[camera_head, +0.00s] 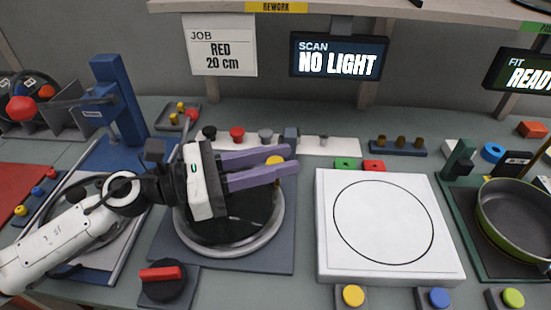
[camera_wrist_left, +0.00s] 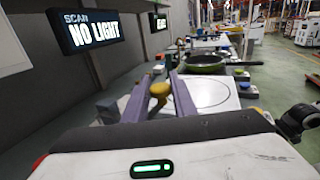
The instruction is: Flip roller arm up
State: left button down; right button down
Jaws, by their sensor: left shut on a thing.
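My left gripper (camera_head: 290,159) reaches over the round turntable (camera_head: 262,243) from the left, its two purple fingers pointing right. It is shut on a yellow knob (camera_head: 275,160), which looks like the handle of the roller arm. The knob also shows between the fingers in the left wrist view (camera_wrist_left: 158,90). The rest of the roller arm is mostly hidden by my gripper and wrist, so its angle cannot be told. A dark round surface (camera_head: 235,228) shows in the turntable under the gripper. My right gripper is in neither view.
A white plate with a drawn circle (camera_head: 383,225) is to the right, and a green-rimmed pan (camera_head: 515,215) lies beyond it. A dial with a red handle (camera_head: 163,275) is in front. A blue post (camera_head: 120,100) stands at the left. A screen (camera_head: 340,57) reads NO LIGHT.

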pick_arm(q)
jog(key=shift+w+r+p, duration=0.15)
jog(key=shift+r+p, duration=0.25)
jog(key=shift+w+r+n+p, duration=0.35)
jog(key=shift+r+n+p, duration=0.15)
jog(key=shift+r+p, duration=0.5)
jog(key=w+r+p, duration=0.1)
jog(key=w+r, duration=0.3)
jog(key=w, duration=0.2)
jog(key=shift+r+y, duration=0.3)
jog(key=shift+r, duration=0.1)
jog(key=shift+w, duration=0.1)
jog(key=shift+a+f, duration=0.1)
